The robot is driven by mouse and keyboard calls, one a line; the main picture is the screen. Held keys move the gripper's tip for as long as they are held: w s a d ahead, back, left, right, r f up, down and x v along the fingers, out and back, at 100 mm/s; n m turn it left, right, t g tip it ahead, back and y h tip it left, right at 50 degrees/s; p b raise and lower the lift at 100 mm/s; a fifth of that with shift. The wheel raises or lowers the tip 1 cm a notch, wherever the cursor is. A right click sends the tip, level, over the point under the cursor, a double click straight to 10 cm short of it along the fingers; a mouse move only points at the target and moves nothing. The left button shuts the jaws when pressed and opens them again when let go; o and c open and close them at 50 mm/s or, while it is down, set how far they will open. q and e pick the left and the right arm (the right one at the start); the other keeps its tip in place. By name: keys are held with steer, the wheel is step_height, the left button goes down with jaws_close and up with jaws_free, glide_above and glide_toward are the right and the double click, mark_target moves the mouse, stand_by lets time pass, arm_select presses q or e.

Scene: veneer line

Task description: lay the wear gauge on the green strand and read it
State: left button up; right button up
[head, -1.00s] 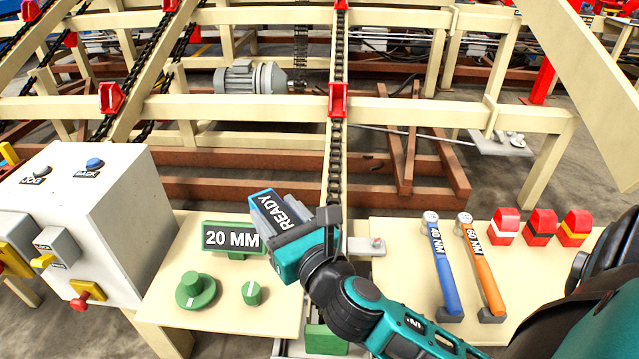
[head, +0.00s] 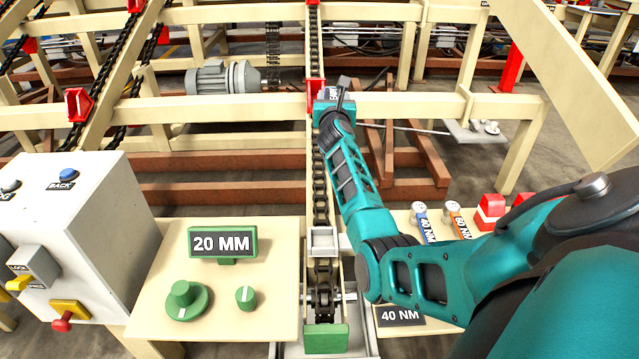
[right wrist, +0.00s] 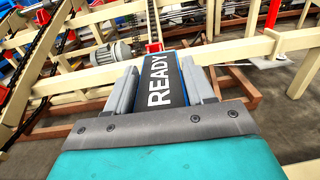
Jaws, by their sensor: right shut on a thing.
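The wear gauge (right wrist: 160,80) is a blue and dark block marked READY, between the two grey fingers of my right gripper (right wrist: 160,92) in the right wrist view. In the head view my right gripper (head: 332,100) is stretched far forward, over the chain strand (head: 320,185) near the cream cross beam. There the gauge is mostly hidden by the gripper, and I cannot tell whether it touches the chain. A green block (head: 326,338) marks the near end of this strand. My left gripper is not in view.
A red block (head: 315,88) sits on the strand by the beam, close to my gripper. A 20 MM sign (head: 222,243) and green knobs stand on the left panel. A white control box (head: 75,225) is at far left. Torque tools lie right, partly behind my arm.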

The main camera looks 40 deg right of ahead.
steer(key=shift+n, duration=0.3)
steer(key=w+f+b, duration=0.1)
steer(key=f+b, duration=0.3)
steer(key=f, duration=0.3)
steer(key=w+a+f+b, duration=0.1)
steer(key=f+b, duration=0.4)
steer(key=f, duration=0.2)
steer(key=w+f+b, duration=0.1)
steer(key=f+b, duration=0.3)
steer(key=f, duration=0.3)
steer(key=shift+w+a+b, duration=0.2)
steer(key=shift+a+b, duration=0.1)
steer(key=shift+a, duration=0.05)
steer(key=shift+f, duration=0.1)
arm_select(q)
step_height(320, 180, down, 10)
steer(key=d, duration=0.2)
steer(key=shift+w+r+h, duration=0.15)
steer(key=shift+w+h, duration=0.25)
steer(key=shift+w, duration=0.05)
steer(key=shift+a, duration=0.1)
arm_select(e)
steer(key=o, duration=1.4)
steer(key=shift+f, duration=0.15)
